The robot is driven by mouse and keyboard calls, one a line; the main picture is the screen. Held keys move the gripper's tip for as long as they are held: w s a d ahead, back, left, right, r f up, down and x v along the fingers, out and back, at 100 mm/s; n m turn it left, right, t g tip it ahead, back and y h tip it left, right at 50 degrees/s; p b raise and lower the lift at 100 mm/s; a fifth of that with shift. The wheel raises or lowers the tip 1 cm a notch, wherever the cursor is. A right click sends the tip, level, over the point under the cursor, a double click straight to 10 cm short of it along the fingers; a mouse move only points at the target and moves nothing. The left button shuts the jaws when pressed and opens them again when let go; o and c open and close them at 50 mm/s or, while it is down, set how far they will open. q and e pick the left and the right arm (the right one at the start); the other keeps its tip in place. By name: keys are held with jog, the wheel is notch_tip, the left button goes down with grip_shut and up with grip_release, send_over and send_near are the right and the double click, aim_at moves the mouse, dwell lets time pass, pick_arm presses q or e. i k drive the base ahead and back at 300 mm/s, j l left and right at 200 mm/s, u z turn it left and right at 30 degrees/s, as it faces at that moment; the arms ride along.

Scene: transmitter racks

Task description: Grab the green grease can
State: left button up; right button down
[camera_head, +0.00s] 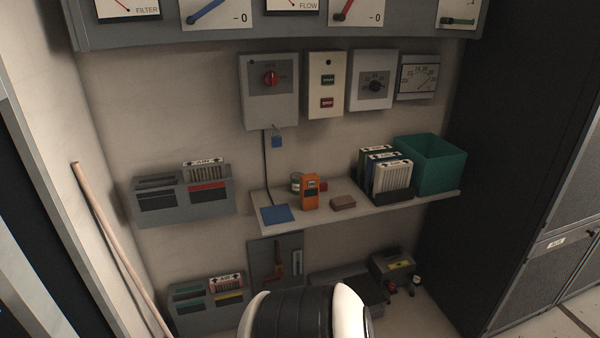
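A small can (295,181) stands upright at the back of the wall shelf (368,208), left of the shelf's middle. It looks pale with a darker greenish rim, and it is too small for me to read a label. An orange handheld device (310,192) stands in front and to the right of it and hides part of it. Neither of my grippers shows in the head view, and nothing is touching the can.
A red item (323,186) and brown block (343,202) are close by. A blue pad (277,214) lies left; binders (386,175) and a green bin (430,163) stand right. Control boxes (269,90) hang above. A wooden pole (115,240) leans at left.

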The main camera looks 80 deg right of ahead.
aim_at(294, 176)
jog(key=z, duration=2.7)
jog(key=i+j+u, duration=0.1)
jog(key=i, duration=0.3)
jog(key=i+j, duration=0.3)
jog(key=i+j+u, duration=0.15)
jog(key=i, duration=0.35)
